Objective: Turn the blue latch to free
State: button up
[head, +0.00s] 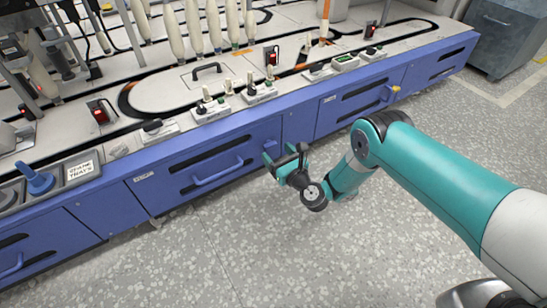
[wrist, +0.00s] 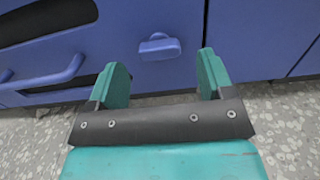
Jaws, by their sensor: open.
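The blue latch (wrist: 160,47) is a small rounded bar on the blue cabinet front, lying roughly crosswise in the wrist view. In the head view a bit of it (head: 269,143) shows just beyond my gripper (head: 285,156). My gripper is open and empty, its two teal fingers pointing at the cabinet front. In the wrist view the latch appears between and a little beyond the fingertips (wrist: 162,72). It looks apart from both fingers.
A blue drawer handle (head: 218,173) lies left of the latch. The worktop (head: 160,92) above carries bobbins, switches and a track. The speckled floor (head: 240,240) before the cabinet is clear.

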aim_at(271, 141)
jog(key=shift+b+x, duration=0.75)
jog(key=shift+x, duration=0.6)
jog(key=c, duration=0.9)
